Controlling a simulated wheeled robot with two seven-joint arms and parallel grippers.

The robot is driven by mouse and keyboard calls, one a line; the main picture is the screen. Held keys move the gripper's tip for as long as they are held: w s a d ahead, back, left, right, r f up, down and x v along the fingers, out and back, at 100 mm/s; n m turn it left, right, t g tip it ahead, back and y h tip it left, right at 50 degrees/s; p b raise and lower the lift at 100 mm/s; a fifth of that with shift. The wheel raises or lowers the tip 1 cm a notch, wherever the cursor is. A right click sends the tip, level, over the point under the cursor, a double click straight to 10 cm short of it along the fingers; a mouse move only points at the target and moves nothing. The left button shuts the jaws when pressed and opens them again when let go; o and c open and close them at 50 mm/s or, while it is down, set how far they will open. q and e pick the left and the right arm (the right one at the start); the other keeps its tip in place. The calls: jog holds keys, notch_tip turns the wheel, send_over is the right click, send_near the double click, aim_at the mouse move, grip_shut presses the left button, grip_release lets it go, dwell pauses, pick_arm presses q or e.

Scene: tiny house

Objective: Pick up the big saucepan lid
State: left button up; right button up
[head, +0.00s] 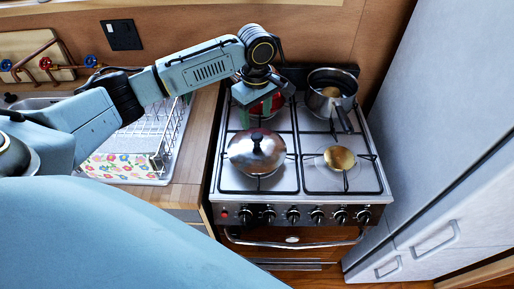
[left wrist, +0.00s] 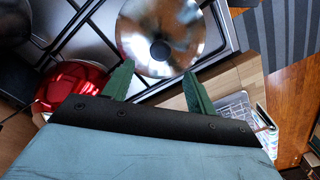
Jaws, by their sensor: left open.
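The big saucepan lid (head: 257,158) is a shiny steel dome with a dark knob on top. It rests over the front left burner of the stove; I cannot tell whether a pan is under it. In the left wrist view the lid (left wrist: 150,22) lies just beyond the fingertips, with its knob near the gap between them. My left gripper (head: 260,113) is open and empty, above and slightly behind the lid, with its fingers pointing down. The left wrist view shows its two green fingers (left wrist: 157,72) apart, not touching the lid. My right gripper is not in view.
A red pot (head: 258,107) stands behind, partly hidden by my gripper. A steel saucepan (head: 322,104) sits back right, its handle towards the front. A small brass-coloured round item (head: 340,158) is front right. A dish rack (head: 165,135) stands left; a tall grey cabinet (head: 445,110) bounds the right.

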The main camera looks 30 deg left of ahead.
aim_at(257, 136)
pick_arm(q)
notch_tip(257, 136, down, 8)
jog(key=shift+s+d+f, duration=0.1)
jog(key=shift+d+f, duration=0.05)
jog(key=shift+f, duration=0.1)
grip_shut()
dwell(0.6)
